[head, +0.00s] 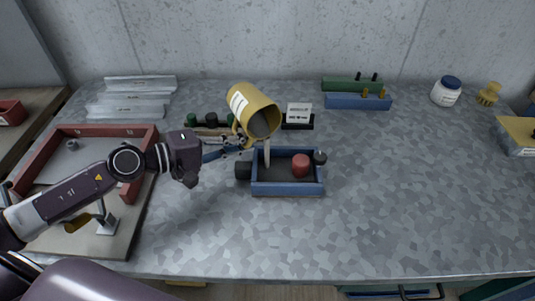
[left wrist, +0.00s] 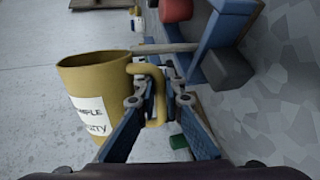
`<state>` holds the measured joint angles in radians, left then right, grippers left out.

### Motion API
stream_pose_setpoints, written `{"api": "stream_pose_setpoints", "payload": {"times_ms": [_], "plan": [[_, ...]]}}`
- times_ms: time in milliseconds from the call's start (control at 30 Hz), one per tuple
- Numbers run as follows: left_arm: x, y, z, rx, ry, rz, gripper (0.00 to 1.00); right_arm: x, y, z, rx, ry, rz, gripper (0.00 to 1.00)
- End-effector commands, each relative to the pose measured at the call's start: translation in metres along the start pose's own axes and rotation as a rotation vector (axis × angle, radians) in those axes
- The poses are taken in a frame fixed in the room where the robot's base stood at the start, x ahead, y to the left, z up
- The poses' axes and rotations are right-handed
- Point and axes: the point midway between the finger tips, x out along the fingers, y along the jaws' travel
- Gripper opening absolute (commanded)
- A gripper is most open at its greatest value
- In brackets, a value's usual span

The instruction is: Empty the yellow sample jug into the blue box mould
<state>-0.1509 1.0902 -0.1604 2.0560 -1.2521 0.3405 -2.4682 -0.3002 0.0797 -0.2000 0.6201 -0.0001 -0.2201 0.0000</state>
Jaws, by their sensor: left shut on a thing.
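The yellow sample jug (head: 252,110) is tilted above the blue box mould (head: 288,188), its mouth facing down and to the right. A thin grey stream (head: 267,153) runs from its lip into the mould. My left gripper (head: 238,146) is shut on the jug's handle. In the left wrist view the gripper (left wrist: 158,95) pinches the handle of the jug (left wrist: 95,95), whose white label faces the camera. In the mould (left wrist: 225,30) stands a red cylinder (head: 300,165). My right gripper is not in view.
Dark knobs (head: 243,170) sit at the mould's left side and back right corner. A red-framed tray (head: 150,135) lies left under my arm. Blue and green blocks (head: 345,101) and a white jar (head: 446,92) stand behind. The right front of the table is clear.

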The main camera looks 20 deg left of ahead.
Motion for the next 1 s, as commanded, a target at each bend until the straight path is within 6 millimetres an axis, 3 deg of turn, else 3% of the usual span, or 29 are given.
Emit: {"api": "stream_pose_setpoints", "payload": {"times_ms": [567,1000], "plan": [[0.002,-0.003,-0.002,0.060,0.017,0.004,0.00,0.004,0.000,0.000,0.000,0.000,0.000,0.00],[0.007,-0.025,-0.001,0.078,0.021,-0.003,0.00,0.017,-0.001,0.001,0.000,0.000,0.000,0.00]]}}
